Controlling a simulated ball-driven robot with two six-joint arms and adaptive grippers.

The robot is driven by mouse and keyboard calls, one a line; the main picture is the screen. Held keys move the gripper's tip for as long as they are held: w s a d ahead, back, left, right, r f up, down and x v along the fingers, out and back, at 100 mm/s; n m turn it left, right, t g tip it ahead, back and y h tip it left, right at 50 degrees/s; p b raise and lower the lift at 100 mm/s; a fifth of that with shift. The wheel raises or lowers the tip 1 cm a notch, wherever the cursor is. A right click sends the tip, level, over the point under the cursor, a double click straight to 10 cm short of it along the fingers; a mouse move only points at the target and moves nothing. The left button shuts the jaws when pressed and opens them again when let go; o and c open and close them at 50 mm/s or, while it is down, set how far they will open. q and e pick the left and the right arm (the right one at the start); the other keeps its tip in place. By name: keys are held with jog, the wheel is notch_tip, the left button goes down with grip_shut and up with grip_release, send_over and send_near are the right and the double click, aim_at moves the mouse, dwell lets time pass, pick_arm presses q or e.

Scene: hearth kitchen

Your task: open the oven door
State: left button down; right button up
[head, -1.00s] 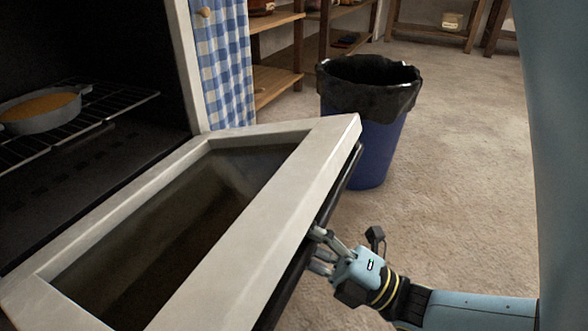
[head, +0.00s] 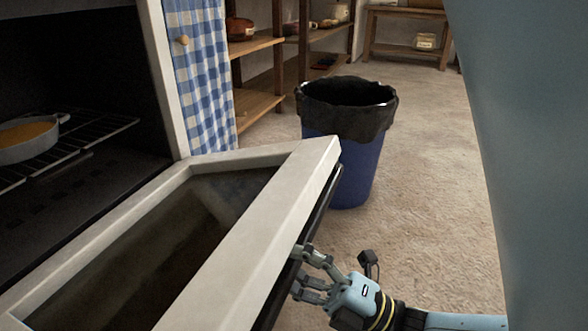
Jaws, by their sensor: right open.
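The oven door (head: 262,238) is swung far down, a white frame around a dark glass pane. Its dark handle bar (head: 322,207) runs along the outer edge. The oven cavity (head: 80,75) stands open at the left, with a pan (head: 25,140) of orange food on a wire rack. My right gripper (head: 303,272) is open at the handle side of the door, its fingers close to the bar. I cannot tell whether they touch it. My left gripper is not in view.
A blue bin (head: 342,165) with a black liner stands on the floor beyond the door. A blue checked curtain (head: 203,80) hangs beside the oven, and wooden shelves (head: 258,105) stand behind it. The carpet (head: 430,160) right of the bin is clear.

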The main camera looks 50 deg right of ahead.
jog(key=shift+w, duration=0.1)
jog(key=shift+s, duration=0.2)
jog(key=v, duration=1.1)
jog(key=shift+s+f, duration=0.2)
jog(key=shift+s, duration=0.1)
jog(key=shift+d, duration=0.1)
